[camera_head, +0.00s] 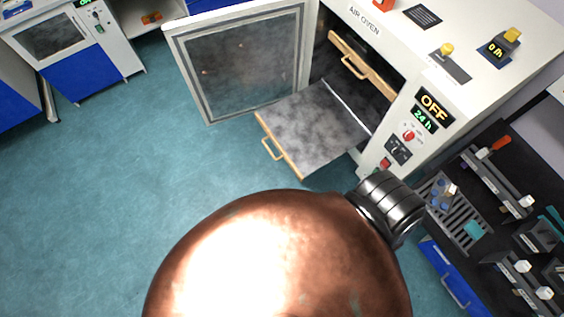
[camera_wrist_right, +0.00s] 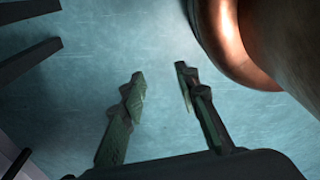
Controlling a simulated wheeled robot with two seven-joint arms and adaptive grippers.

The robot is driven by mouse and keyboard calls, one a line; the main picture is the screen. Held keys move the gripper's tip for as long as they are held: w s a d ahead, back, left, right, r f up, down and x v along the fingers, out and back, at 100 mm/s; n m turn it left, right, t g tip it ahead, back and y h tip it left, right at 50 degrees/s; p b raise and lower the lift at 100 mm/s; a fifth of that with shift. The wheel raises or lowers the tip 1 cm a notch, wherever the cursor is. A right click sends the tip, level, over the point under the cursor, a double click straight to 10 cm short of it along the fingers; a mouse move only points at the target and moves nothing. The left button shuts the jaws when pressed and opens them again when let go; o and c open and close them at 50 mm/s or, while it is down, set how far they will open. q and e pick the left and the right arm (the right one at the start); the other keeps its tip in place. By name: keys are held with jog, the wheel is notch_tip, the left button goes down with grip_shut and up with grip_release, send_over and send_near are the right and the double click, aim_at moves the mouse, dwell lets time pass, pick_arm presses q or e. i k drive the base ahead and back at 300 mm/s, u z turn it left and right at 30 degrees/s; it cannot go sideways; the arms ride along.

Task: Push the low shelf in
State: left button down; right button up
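The low shelf (camera_head: 312,124) is a grey speckled tray with a wooden front edge and a wooden handle (camera_head: 271,150). In the head view it sticks out of the open air oven (camera_head: 446,62), below another shelf (camera_head: 362,64) that sits inside. The oven door (camera_head: 243,62) stands open to the left. My right gripper (camera_wrist_right: 160,90) shows in the right wrist view with its fingers apart and nothing between them, above the teal floor. It is not seen in the head view, so its distance from the shelf cannot be told. My left gripper is not in view.
My large copper-coloured body part (camera_head: 270,255) hides the lower middle of the head view. A dark bench with a slotted rack (camera_head: 452,212) and tools stands at the right. A white and blue cabinet (camera_head: 75,45) stands at the far left. The floor (camera_head: 120,170) at left is clear.

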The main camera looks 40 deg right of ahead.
aim_at(313, 126)
jog(key=k, duration=0.85)
jog(key=z, duration=1.4)
